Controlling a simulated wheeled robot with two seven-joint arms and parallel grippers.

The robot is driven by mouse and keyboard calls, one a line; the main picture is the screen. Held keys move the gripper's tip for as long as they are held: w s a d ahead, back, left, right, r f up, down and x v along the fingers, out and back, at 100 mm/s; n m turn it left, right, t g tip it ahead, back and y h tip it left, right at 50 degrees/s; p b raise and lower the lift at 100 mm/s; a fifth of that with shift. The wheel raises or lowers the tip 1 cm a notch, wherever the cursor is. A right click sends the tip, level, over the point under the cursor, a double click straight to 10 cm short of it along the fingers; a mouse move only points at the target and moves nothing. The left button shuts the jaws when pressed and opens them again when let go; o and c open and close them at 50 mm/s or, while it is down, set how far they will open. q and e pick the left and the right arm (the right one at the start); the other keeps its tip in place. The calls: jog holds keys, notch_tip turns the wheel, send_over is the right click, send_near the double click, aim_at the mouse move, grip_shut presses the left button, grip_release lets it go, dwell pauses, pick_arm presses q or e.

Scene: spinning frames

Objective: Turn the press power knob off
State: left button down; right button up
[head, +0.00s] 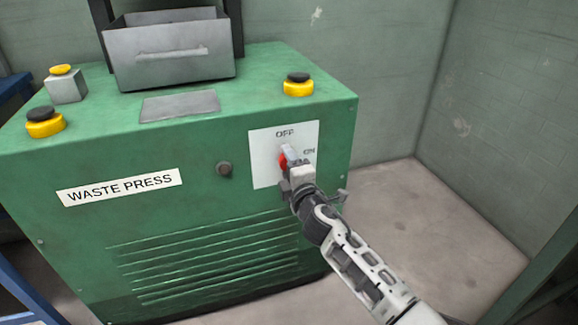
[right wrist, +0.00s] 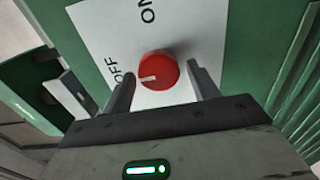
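The red power knob (head: 283,160) sits on a white panel (head: 264,150) on the front of the green waste press (head: 220,215). OFF is printed at the panel's top and ON at its right. In the right wrist view the knob (right wrist: 160,68) is round, and its white mark points left, roughly toward the OFF print. My right gripper (right wrist: 161,76) is open, one finger on each side of the knob, with gaps visible between fingers and knob. In the head view my right gripper (head: 292,160) partly hides the knob. My left gripper is not in view.
A grey metal bin (head: 170,70) and several yellow-based buttons, including one at right (head: 298,86), are on the press top. A small round dark fitting (head: 224,169) sits left of the panel. Bare floor (head: 440,225) lies right of the press.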

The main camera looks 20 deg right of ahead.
jog(key=shift+s, duration=0.1)
pick_arm(q)
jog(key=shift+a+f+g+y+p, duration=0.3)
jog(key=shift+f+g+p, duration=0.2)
jog(key=shift+p, duration=0.35)
pick_arm(e)
jog(key=s, duration=1.5)
jog(key=shift+s+d, duration=0.3)
jog(key=shift+s, duration=0.1)
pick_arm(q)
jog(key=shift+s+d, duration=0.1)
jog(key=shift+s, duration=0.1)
